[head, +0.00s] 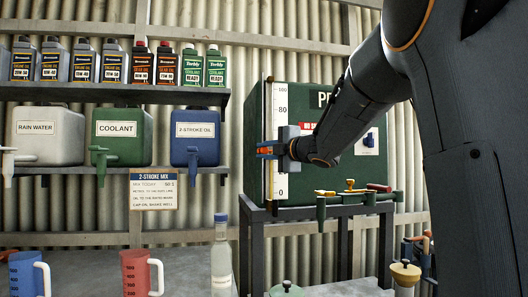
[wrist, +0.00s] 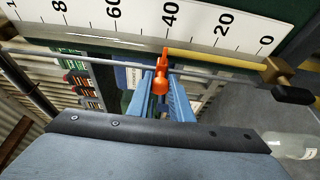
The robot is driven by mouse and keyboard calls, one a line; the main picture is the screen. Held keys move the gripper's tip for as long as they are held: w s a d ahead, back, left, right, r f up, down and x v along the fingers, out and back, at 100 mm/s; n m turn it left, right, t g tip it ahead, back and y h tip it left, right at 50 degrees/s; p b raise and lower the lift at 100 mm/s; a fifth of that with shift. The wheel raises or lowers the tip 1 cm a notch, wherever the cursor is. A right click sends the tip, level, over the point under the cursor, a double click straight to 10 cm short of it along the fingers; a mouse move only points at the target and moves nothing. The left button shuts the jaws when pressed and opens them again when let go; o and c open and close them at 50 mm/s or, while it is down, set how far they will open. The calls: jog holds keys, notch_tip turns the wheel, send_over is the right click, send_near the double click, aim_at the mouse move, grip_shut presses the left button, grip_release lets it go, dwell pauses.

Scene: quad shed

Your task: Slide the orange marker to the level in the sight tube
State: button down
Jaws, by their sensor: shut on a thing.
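The orange marker (wrist: 160,78) sits on a thin grey rod beside the white number scale (wrist: 190,22). Its pointed tip is at about the 40 mark. In the wrist view the sight tube shows yellow liquid (wrist: 215,60) from the brass fitting near 0 to about the marker's tip; the tube beyond looks pale. My gripper (wrist: 163,85) is shut on the marker, one blue finger on each side. In the head view the marker (head: 265,150) shows at my gripper (head: 268,150), in front of the scale (head: 280,110) on the green tank; the liquid level is not clear there.
The green tank (head: 256,130) stands on a dark frame, with brass and red-handled valves (head: 350,190) at its lower front. Shelves at left hold bottles and the blue oil container (head: 195,150). Jugs and a clear bottle (head: 221,262) stand on the bench below.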

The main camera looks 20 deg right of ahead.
jog(key=c, duration=1.6)
grip_release()
jog(key=shift+s, duration=0.1)
jog(key=v, duration=0.7)
jog(key=shift+s+d+b, duration=0.1)
jog(key=shift+s+b, duration=0.2)
jog(key=shift+b, duration=0.1)
